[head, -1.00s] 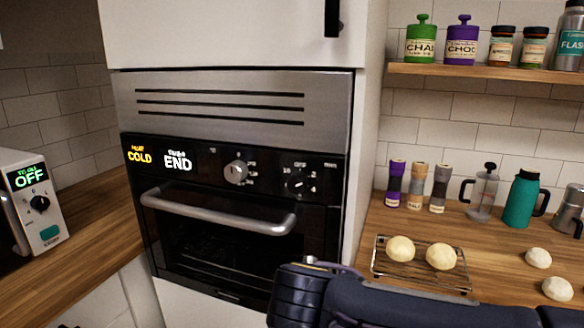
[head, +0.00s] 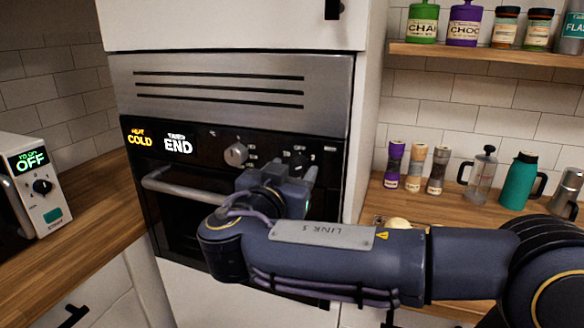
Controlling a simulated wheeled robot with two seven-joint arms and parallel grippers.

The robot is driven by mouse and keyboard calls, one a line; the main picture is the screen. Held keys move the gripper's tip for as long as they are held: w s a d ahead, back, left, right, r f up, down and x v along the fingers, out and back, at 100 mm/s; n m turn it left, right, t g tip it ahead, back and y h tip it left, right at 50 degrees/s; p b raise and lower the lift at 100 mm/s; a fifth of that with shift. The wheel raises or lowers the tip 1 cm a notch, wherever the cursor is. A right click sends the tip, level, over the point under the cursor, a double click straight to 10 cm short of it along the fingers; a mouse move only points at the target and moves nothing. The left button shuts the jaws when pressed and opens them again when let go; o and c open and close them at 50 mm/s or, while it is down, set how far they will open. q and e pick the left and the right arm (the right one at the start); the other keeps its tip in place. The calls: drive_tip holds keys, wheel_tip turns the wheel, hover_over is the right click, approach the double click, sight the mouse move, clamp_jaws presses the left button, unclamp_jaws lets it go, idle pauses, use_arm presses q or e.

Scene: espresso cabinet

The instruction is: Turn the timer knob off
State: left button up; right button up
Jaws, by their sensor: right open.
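The oven's control panel holds a silver-grey knob (head: 235,154) and, to its right, the black timer knob (head: 298,159), whose lower part is hidden behind my gripper. Which way the timer knob points is too small to tell. The oven display (head: 178,144) reads COLD in yellow and END in white under small timer lettering. My right gripper (head: 284,174) is open in front of the panel, just below the timer knob, with one finger at the knob's lower right. Whether it touches the knob cannot be told. My left gripper is not in view.
The oven's bar handle (head: 185,189) runs below the panel, partly behind my arm. A countertop appliance (head: 40,190) reading OFF stands at left. At right, the counter holds shakers (head: 416,168), a press (head: 481,175) and a teal flask (head: 518,182). A wooden shelf (head: 480,56) hangs above.

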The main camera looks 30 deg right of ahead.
drive_tip(key=shift+w+d, duration=0.15)
drive_tip(key=shift+d, duration=0.05)
drive_tip(key=shift+c, duration=0.4)
drive_tip(key=c, duration=0.9)
